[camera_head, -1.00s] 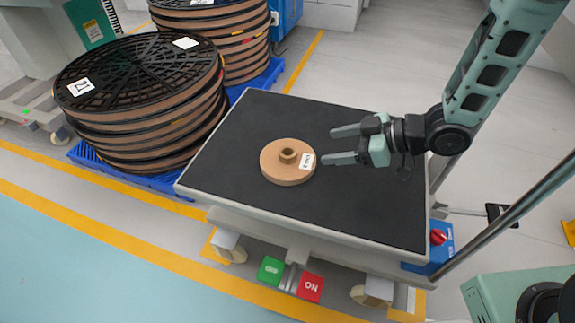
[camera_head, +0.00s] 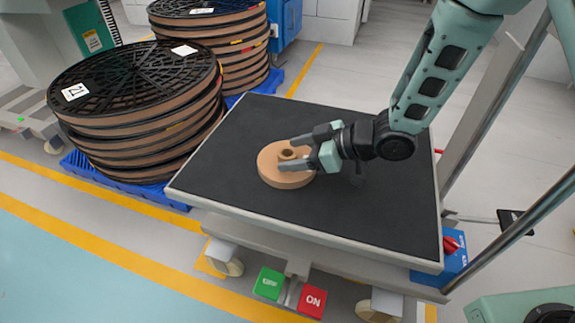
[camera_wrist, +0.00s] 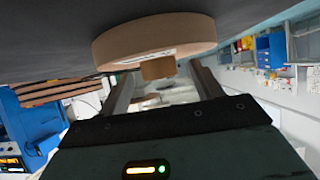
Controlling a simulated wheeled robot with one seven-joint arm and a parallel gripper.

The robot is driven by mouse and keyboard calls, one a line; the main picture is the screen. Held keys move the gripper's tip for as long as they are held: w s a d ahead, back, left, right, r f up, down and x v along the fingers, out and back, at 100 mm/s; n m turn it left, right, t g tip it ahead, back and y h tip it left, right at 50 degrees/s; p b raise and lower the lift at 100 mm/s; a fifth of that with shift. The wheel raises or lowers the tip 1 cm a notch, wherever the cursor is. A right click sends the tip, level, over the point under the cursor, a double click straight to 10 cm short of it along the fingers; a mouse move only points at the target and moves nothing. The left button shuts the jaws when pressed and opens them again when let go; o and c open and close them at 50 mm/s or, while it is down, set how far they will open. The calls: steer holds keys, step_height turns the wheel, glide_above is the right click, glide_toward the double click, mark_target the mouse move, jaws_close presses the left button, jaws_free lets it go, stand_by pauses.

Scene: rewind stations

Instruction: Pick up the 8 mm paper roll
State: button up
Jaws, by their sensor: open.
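A flat, round brown paper roll (camera_head: 272,175) with a raised core (camera_head: 287,154) lies on the black top of the cart (camera_head: 345,215). My gripper (camera_head: 288,153) is open, and its two fingers reach over the roll on either side of the core. In the wrist view the roll (camera_wrist: 150,38) shows at the top, with its core (camera_wrist: 158,69) between the fingers (camera_wrist: 162,84). The fingers appear apart from the core. The label on the roll is mostly hidden by the gripper in the head view, and I cannot read it.
Tall stacks of black-topped reels (camera_head: 140,75) stand on blue pallets (camera_head: 120,180) to the left and behind. Green (camera_head: 268,283) and red (camera_head: 312,301) pedals sit at the cart's front. A metal post (camera_head: 515,230) rises at right. The cart top around the roll is clear.

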steer(key=c, duration=1.2)
steer(key=shift+r, duration=0.2)
